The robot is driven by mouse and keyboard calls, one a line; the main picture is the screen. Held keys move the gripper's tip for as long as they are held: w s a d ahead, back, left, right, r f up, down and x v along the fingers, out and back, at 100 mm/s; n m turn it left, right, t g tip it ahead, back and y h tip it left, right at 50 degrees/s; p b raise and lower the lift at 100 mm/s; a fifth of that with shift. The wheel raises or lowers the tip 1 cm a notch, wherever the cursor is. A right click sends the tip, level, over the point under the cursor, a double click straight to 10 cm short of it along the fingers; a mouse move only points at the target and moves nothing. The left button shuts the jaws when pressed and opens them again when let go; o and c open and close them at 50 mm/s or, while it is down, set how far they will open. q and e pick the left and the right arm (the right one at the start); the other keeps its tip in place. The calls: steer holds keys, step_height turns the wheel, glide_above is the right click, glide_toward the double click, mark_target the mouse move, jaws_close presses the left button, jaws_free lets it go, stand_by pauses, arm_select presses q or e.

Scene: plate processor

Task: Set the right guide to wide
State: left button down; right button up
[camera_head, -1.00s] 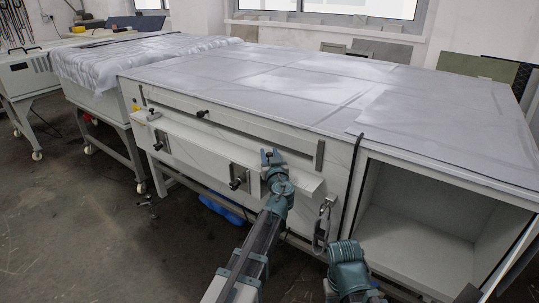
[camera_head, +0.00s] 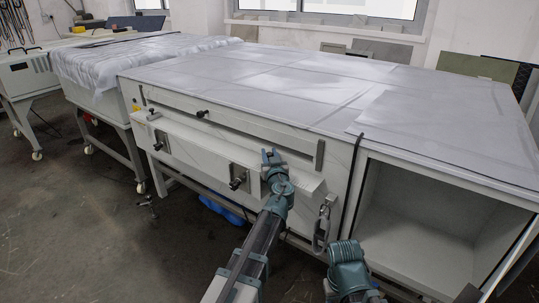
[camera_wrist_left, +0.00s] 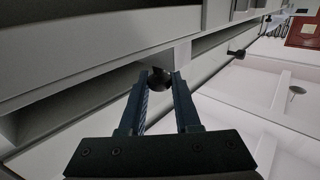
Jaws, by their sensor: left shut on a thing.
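My left gripper (camera_head: 271,154) is at the front of the white machine (camera_head: 340,185), by the right end of the long slot below the tabletop. In the left wrist view its two fingers (camera_wrist_left: 160,82) are shut on a dark round knob (camera_wrist_left: 159,79), which I take to be the right guide's. In the head view the gripper hides this knob. A second black knob (camera_head: 202,113) sits farther left along the slot and also shows in the left wrist view (camera_wrist_left: 237,53).
A ledge below the slot carries black handles on plates (camera_head: 238,178) and (camera_head: 160,143). An upright grey bar (camera_head: 320,155) stands just right of my left gripper. An open compartment (camera_head: 430,225) is at the right. The floor at the left front is mostly clear.

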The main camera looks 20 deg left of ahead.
stand_by(0.5)
arm_select(q)
steer(key=s+d, duration=0.1)
steer(key=d, duration=0.3)
steer(key=s+d, duration=0.2)
steer(key=d, duration=0.3)
steer(key=s+d, duration=0.2)
steer(key=d, duration=0.2)
steer(key=shift+d, duration=0.25)
steer(key=shift+s+d, duration=0.1)
steer(key=shift+d, duration=0.35)
arm_select(e)
steer(key=shift+s+d, duration=0.3)
steer(key=shift+d, duration=0.55)
arm_select(q)
steer(key=c, duration=0.7)
jaws_free()
steer(key=shift+d, duration=0.15)
steer(key=shift+o, duration=0.4)
